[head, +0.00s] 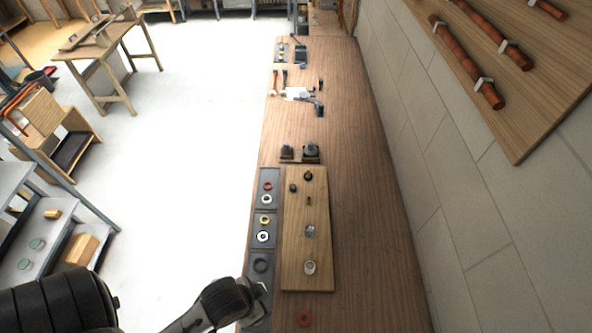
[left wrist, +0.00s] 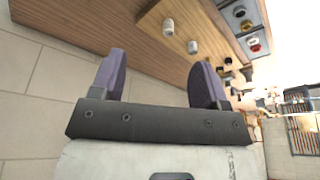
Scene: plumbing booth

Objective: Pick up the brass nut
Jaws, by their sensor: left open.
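A small brass-coloured piece (head: 309,201) stands on the wooden board on the bench in the head view; it is too small to tell if it is a nut. A yellow-gold ring (head: 265,220) lies in the grey tray beside the board. My left gripper (left wrist: 158,80) is open and empty in the left wrist view, with its two dark fingers apart. A pale cylinder (left wrist: 168,27) and a grey piece (left wrist: 192,47) lie beyond the fingers, apart from them. My left arm reaches in at the bottom of the head view, near the tray's near end. My right gripper is not in view.
The wooden board (head: 291,257) also holds dark and silvery pieces and a pale cylinder (head: 310,267). Grey trays (head: 275,211) with several rings line its left side. The bench right of the board is clear, up to the wall (head: 450,190).

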